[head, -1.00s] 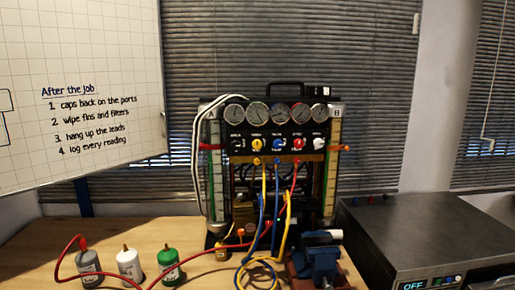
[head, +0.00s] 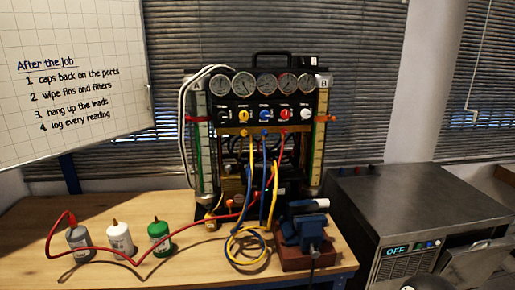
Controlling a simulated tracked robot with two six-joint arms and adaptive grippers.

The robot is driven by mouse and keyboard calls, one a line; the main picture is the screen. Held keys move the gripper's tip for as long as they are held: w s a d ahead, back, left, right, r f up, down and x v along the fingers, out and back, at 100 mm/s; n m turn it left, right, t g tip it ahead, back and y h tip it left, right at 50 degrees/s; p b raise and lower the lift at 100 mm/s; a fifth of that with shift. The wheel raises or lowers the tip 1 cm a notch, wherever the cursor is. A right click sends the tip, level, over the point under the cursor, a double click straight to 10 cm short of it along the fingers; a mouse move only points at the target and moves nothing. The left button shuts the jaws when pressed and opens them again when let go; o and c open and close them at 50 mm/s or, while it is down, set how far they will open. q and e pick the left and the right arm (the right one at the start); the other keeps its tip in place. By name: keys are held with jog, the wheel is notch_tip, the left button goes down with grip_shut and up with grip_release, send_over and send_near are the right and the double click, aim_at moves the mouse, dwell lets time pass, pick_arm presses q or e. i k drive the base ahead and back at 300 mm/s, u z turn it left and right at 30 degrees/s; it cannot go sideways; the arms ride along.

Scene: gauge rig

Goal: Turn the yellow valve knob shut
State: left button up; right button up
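The yellow valve knob (head: 244,116) is on the black panel of the gauge rig (head: 262,104), below the row of round gauges. It sits between a black knob (head: 223,116) on its left and a blue knob (head: 265,115) on its right. A red knob (head: 285,114) and a white knob (head: 305,114) are farther right. The knob's exact setting is too small to read. Neither gripper can be made out in the head view.
Yellow, blue and red hoses hang from the rig onto the wooden bench (head: 110,265). A blue vise (head: 308,232) stands at front right. Grey, white and green bottles (head: 159,236) stand at left. A metal unit (head: 415,215) reading OFF is at right.

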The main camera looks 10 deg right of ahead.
aim_at(244, 115)
jog(key=k, duration=1.25)
jog(key=u, duration=0.55)
jog(key=i, duration=1.9)
jog(key=z, duration=0.65)
